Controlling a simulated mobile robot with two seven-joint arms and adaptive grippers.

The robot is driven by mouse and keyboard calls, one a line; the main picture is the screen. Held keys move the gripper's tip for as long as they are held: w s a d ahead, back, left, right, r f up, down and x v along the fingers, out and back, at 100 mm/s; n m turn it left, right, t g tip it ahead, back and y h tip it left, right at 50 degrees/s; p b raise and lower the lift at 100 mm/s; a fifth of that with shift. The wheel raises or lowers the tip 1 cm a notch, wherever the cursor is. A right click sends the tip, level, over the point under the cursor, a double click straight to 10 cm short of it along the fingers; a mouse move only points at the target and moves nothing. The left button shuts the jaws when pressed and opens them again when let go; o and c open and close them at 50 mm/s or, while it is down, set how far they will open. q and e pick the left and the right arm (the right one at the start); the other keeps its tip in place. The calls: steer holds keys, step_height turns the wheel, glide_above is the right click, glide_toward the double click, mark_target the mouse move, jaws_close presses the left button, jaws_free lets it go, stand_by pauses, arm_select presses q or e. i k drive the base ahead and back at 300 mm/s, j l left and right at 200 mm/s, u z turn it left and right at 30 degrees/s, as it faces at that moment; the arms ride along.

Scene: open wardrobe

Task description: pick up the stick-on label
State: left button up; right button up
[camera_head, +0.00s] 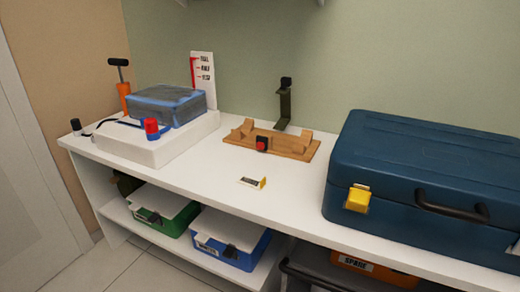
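A small flat white piece with a yellow end (253,183), which looks like the stick-on label, lies on the white upper shelf (205,172) near its front edge. It lies in front of a wooden stand and left of a large blue case. Any print on it is too small to read. Nothing touches it. Neither of my grippers shows in the head view.
The blue case (425,165) with a yellow latch fills the shelf's right side. A wooden stand (290,150) with a red-and-black knob is behind the label. A white block (145,150) carries a blue-grey pack (165,105). Bins sit below. Shelf room left of the label is clear.

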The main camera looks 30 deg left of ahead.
mark_target(251, 183)
steer(key=i+j, duration=0.15)
steer(key=j, duration=0.2)
steer(key=i+j, duration=0.35)
steer(key=j, duration=0.3)
steer(key=i+j, duration=0.15)
steer(key=j, duration=0.2)
steer(key=k+j+z, duration=0.15)
steer(key=k, duration=0.15)
steer(key=k+j+z, duration=0.15)
steer(key=k, duration=0.15)
steer(key=i+l+u, duration=0.15)
steer(key=i, duration=0.2)
steer(key=i+l+u, duration=0.15)
steer(key=i, duration=0.15)
